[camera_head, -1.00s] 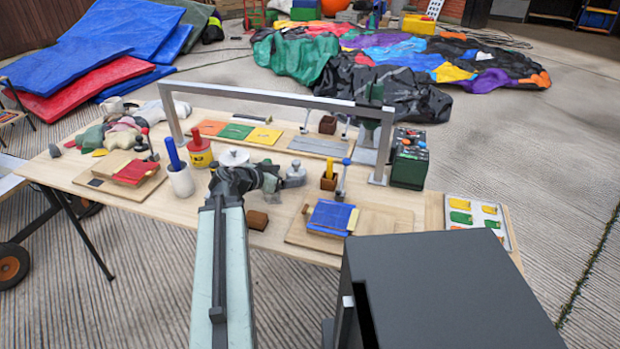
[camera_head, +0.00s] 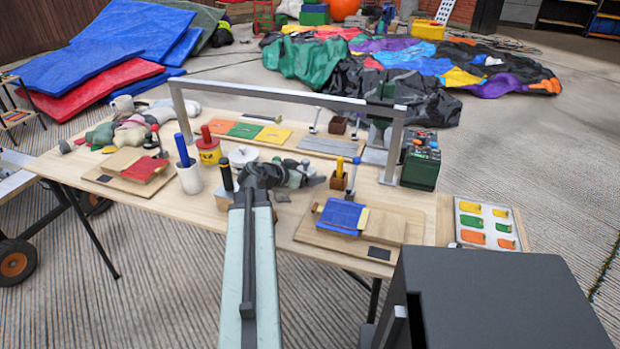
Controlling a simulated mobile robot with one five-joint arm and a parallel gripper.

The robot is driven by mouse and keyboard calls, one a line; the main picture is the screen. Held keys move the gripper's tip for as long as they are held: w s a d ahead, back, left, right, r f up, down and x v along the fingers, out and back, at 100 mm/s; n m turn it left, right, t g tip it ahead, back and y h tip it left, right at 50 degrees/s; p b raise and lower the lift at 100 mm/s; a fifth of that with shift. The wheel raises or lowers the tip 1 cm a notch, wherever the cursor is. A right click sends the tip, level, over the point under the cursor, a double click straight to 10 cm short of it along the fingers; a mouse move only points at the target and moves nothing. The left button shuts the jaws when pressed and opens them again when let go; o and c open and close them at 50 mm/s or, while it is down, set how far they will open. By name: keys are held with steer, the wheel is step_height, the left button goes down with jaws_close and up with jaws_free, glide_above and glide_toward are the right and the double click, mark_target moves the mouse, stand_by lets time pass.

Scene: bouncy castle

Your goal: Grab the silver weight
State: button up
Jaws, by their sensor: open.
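The silver weight (camera_head: 307,174), a small grey piece with a knob on top, stands on the wooden table just left of the brown block with a yellow-handled tool. My gripper (camera_head: 303,181) reaches over the table from the front and points right. Its open jaws are at the weight and overlap it in the picture, hiding much of it. I cannot tell whether the jaws touch the weight or how far they are around it.
A grey metal frame (camera_head: 290,98) spans the table behind my gripper. A white cup with a blue handle (camera_head: 190,178), a red-and-yellow pot (camera_head: 208,151) and a black upright handle (camera_head: 227,178) stand left. A blue pad (camera_head: 341,216) lies on a board at right.

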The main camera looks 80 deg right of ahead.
steer(key=shift+w, duration=0.15)
steer(key=shift+c, duration=0.7)
steer(key=shift+w, duration=0.15)
jaws_close()
step_height(320, 180, up, 10)
steer(key=p, duration=1)
steer(key=shift+d, duration=0.1)
